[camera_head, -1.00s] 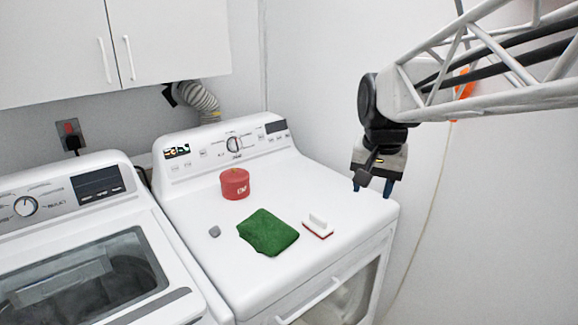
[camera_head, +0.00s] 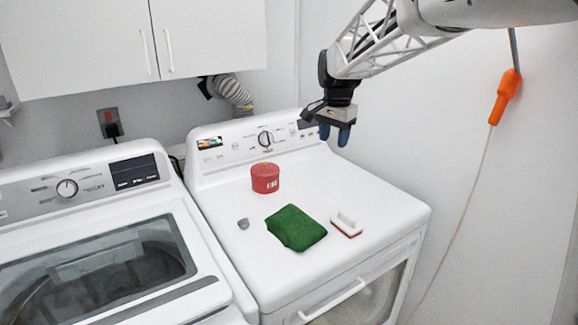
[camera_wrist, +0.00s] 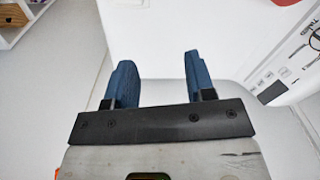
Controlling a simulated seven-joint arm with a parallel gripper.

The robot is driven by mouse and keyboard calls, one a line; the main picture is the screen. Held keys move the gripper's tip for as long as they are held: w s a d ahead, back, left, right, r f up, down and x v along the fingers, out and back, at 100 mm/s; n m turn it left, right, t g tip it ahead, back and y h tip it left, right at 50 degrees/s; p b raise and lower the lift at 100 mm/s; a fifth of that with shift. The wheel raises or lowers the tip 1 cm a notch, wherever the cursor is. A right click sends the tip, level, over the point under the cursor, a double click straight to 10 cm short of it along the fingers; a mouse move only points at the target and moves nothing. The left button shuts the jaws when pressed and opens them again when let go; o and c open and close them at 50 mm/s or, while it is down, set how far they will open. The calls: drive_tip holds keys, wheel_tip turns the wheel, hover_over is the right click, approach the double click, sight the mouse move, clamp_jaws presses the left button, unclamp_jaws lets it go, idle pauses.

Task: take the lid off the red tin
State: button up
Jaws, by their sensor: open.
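The red tin (camera_head: 265,183) stands upright toward the back of the white dryer top, near the control panel. Its lid (camera_head: 265,169) sits on it, the same red, with a small paler mark at its centre. My gripper (camera_head: 335,137) is open and empty, in the air above the right back of the dryer, to the right of the tin and higher. In the wrist view my two blue fingers (camera_wrist: 160,82) are spread apart with nothing between them.
A green cloth (camera_head: 296,228), a white and red brush (camera_head: 346,224) and a small grey lump (camera_head: 243,224) lie in front of the tin. A washer (camera_head: 100,240) stands at the left. Cabinets (camera_head: 130,40) hang above; the wall is on the right.

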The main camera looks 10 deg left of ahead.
drive_tip(key=w+a+f+m, duration=0.2)
drive_tip(key=w+a+f, duration=0.2)
drive_tip(key=w+a, duration=0.75)
drive_tip(key=m+g, duration=0.1)
hover_over(264, 163)
drive_tip(key=f, duration=0.6)
drive_tip(key=shift+d+f, duration=0.1)
drive_tip(key=shift+d, duration=0.1)
drive_tip(key=shift+f, duration=1.3)
drive_tip(key=shift+w+a+f, duration=0.15)
drive_tip(key=shift+f, duration=2.45)
clamp_jaws()
